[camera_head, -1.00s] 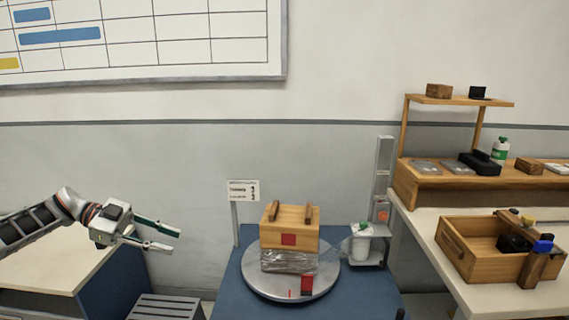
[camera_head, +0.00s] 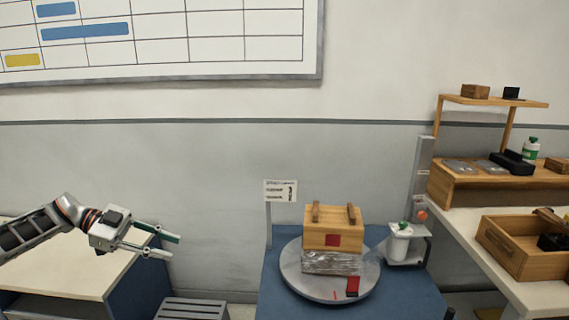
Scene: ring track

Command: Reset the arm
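My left arm comes in from the left, and its gripper (camera_head: 172,247) is open and empty. It hangs in the air in front of the grey wall, left of the blue stand and apart from everything on it. My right gripper is not in view.
A blue stand (camera_head: 408,296) bears a round grey turntable (camera_head: 292,272) with a wooden box (camera_head: 319,240) on a wrapped block (camera_head: 333,263). A cream-topped table (camera_head: 62,278) is at the left. A grey step (camera_head: 190,309) stands between. A right-hand bench (camera_head: 483,250) carries an open wooden crate (camera_head: 545,264).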

